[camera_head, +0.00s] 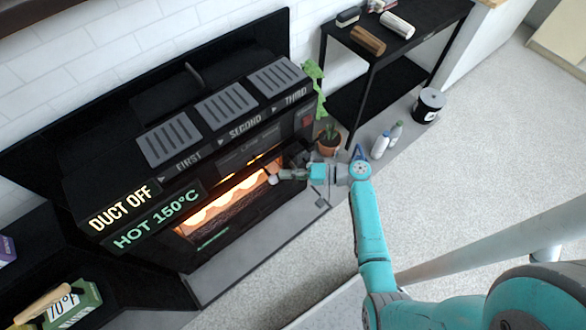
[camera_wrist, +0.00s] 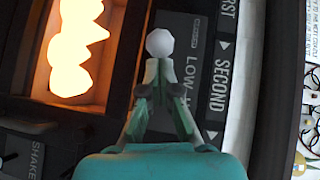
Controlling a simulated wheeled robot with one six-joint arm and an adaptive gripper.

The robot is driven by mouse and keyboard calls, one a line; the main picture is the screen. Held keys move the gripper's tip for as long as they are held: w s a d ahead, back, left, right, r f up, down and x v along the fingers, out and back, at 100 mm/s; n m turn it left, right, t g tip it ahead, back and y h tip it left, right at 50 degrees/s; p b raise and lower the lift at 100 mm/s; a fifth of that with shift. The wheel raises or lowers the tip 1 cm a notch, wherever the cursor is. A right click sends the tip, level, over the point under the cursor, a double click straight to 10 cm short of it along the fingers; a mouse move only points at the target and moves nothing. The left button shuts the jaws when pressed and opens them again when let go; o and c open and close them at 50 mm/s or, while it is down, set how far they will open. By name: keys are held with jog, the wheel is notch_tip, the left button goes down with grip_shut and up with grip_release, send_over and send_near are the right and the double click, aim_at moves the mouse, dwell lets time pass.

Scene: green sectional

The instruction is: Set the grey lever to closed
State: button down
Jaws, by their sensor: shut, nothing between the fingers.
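A pale grey ball knob (camera_head: 272,179), which looks like the end of the grey lever, stands out from the front of the black stove beside its glowing opening. It also shows in the wrist view (camera_wrist: 160,43), just beyond my fingertips. My gripper (camera_head: 287,174) is shut and empty, right beside the knob; in the wrist view its fingertips (camera_wrist: 160,76) point at it. I cannot tell whether they touch. The lever's stem is hidden behind the knob and fingers. A small label (camera_wrist: 195,27) beside the knob is too small to read surely.
The black stove (camera_head: 225,130) has three slotted vents on top and signs reading "DUCT OFF" and "HOT 150°C". A glowing opening (camera_wrist: 80,50) lies left of the knob. A potted plant (camera_head: 328,142), bottles and a black shelf (camera_head: 398,62) stand to the right.

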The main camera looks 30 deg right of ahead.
aim_at(275, 182)
jog(key=shift+a, duration=0.1)
dwell(0.3)
jog(key=shift+s+a+m+t+h, duration=0.3)
jog(key=shift+a+m+t+h, duration=0.4)
jog(key=shift+a, duration=0.2)
jog(key=shift+s+a+m+t+h, duration=0.3)
jog(key=shift+a+m+t+h, duration=0.3)
jog(key=shift+a+t+h, duration=0.25)
jog(key=shift+w+a, duration=0.15)
jog(key=shift+a, duration=1.25)
jog(key=shift+w+a, duration=0.1)
jog(key=shift+a, duration=1.25)
